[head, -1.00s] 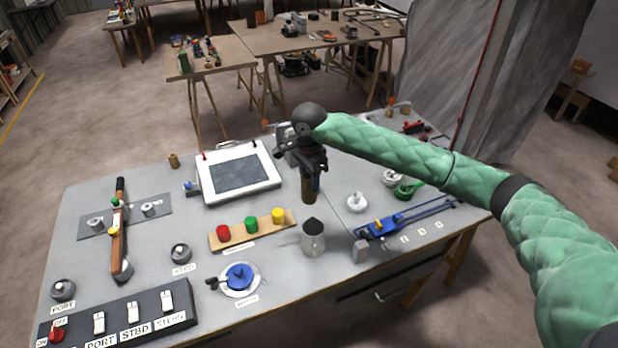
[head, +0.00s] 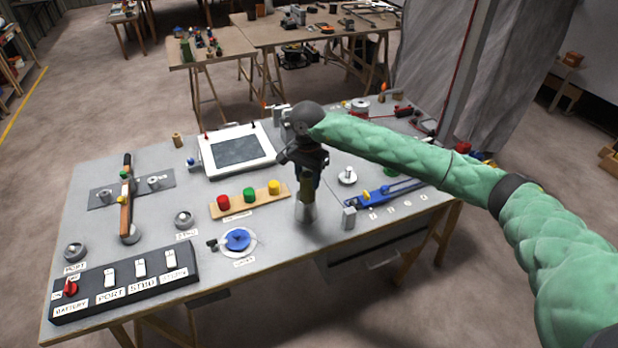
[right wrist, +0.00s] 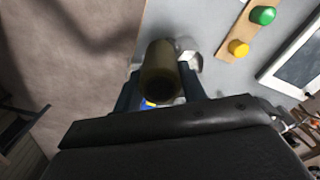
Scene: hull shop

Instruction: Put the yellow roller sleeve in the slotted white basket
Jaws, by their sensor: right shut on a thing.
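My right gripper (head: 308,174) is shut on an olive-brown hollow tube (head: 306,190) and points down over the front middle of the bench. In the right wrist view the tube (right wrist: 158,72) sits between the fingers, with its round open end towards the camera. A light grey cup (head: 306,212) stands directly below or behind the tube in the head view, and its top is hidden. I cannot tell whether they touch. I cannot make out a clearly yellow roller sleeve or a slotted white basket. My left gripper is not in view.
A wooden strip (head: 232,209) with red, green and yellow knobs lies left of the gripper. A white-framed panel (head: 237,149) is behind it. A blue tool (head: 385,194) and a small grey block (head: 349,218) are to the right. A switch box (head: 125,282) fills the front left.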

